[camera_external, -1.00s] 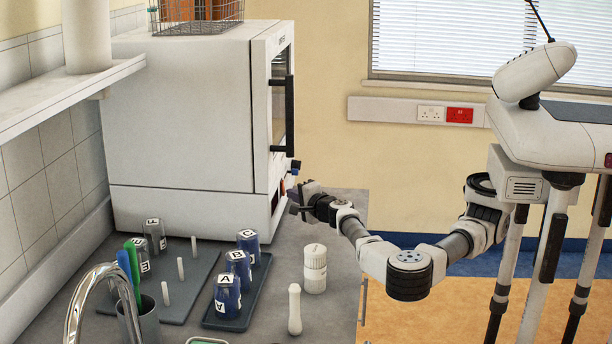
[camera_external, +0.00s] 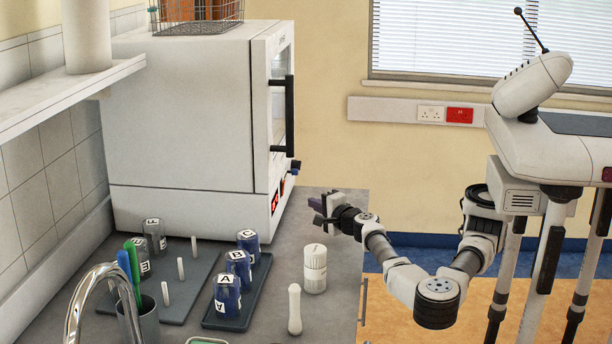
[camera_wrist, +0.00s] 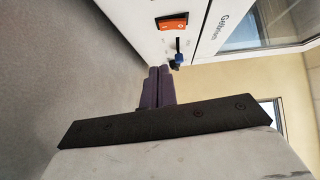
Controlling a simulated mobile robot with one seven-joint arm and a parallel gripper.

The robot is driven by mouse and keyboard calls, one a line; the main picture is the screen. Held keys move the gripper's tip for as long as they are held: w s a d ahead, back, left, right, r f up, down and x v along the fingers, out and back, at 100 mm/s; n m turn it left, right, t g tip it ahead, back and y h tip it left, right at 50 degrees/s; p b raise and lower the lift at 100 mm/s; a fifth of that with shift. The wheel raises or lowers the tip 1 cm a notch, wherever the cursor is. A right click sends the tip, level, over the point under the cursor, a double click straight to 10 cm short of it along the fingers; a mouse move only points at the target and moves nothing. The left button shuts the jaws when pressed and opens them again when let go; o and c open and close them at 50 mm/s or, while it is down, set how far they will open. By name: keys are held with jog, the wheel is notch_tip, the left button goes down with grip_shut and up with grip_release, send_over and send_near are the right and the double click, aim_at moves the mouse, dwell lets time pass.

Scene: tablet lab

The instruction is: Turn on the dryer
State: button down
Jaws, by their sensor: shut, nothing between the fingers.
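The dryer (camera_external: 185,110) is a large white cabinet at the back left of the bench, with a black door handle (camera_external: 289,115). Its lower front panel has a red display (camera_external: 275,203) and an orange-red rocker switch (camera_external: 283,187). In the wrist view the switch (camera_wrist: 172,21) looks bright orange, with white marks at its ends. A blue knob (camera_wrist: 179,60) is beside it. My gripper (camera_external: 317,207) is shut and empty, to the right of the panel and apart from it. Its purple fingers (camera_wrist: 160,72) lie together below the switch in the wrist view.
Blue lettered containers (camera_external: 227,296) stand in a dark tray in front of the dryer. A white jar (camera_external: 315,268) and a white pestle-like piece (camera_external: 295,310) stand to the right. A wire basket (camera_external: 196,16) is on top of the dryer. The bench's right edge lies below my arm.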

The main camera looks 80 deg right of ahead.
jog(key=v, duration=0.3)
jog(key=shift+s+a+f+b, duration=0.1)
jog(key=shift+a+f+b, duration=0.05)
jog(key=shift+f+b, duration=0.15)
jog(key=shift+s+a+f+b, duration=0.15)
jog(key=shift+a+f+b, duration=0.05)
jog(key=shift+b, duration=0.8)
jog(key=shift+s+a+b, duration=0.2)
jog(key=shift+a+b, duration=0.1)
jog(key=shift+b, duration=0.75)
jog(key=shift+s+a+r+b, duration=0.2)
jog(key=shift+s+b, duration=0.25)
jog(key=shift+b, duration=0.65)
